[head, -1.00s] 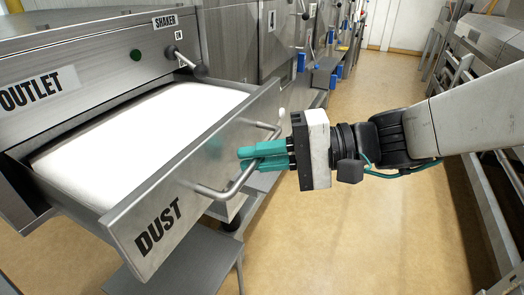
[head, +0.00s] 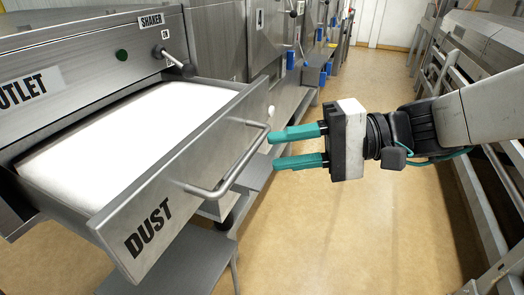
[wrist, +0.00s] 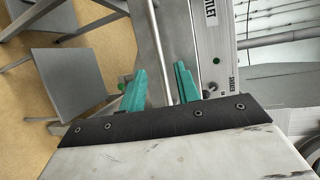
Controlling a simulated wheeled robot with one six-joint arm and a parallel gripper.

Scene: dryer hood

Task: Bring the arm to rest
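My gripper (head: 272,149) is open and empty, with two teal fingers apart in the air. It is to the right of the dust drawer's bar handle (head: 232,170), with a small gap between them. The DUST drawer (head: 172,190) is pulled out and filled with white material. In the wrist view the two teal fingers of my gripper (wrist: 156,78) are apart, and a metal bar shows between and beyond them.
A grey metal step or shelf (head: 170,262) stands below the drawer. A shaker lever (head: 175,62) is on the panel above it. Metal racks (head: 495,185) line the right side. The tan floor (head: 330,240) between is clear.

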